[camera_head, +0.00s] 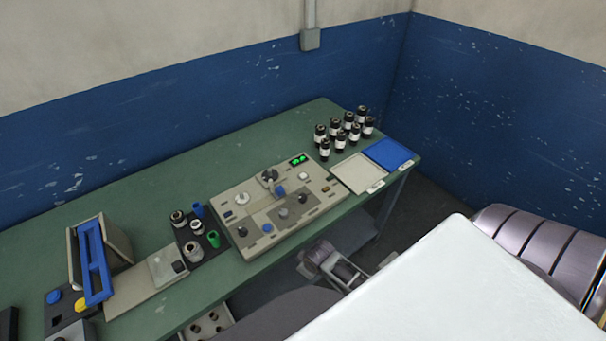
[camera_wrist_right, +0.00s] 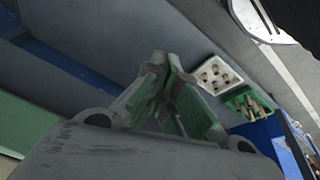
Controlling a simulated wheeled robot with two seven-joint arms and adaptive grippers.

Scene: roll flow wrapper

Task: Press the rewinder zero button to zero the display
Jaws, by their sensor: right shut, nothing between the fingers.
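The rewinder (camera_head: 280,205) is a beige panel unit lying on the green table, with several knobs and spools on top. Its small display (camera_head: 298,160) glows green at the far edge, but its digits are too small to read. A small amber button (camera_head: 326,189) is on its right part and a blue button (camera_head: 267,227) near its front; no label is readable, so I cannot tell which is the zero button. My right gripper (camera_wrist_right: 172,60) is shut and empty in the right wrist view, its fingertips together and touching nothing. My left gripper is not clearly visible.
Several dark bottles (camera_head: 345,130) stand behind the rewinder, with a white tray (camera_head: 357,173) and a blue tray (camera_head: 388,153) to its right. A blue-framed device (camera_head: 92,262) stands left. A white crate (camera_wrist_right: 215,75) and green crate (camera_wrist_right: 247,105) show in the wrist view.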

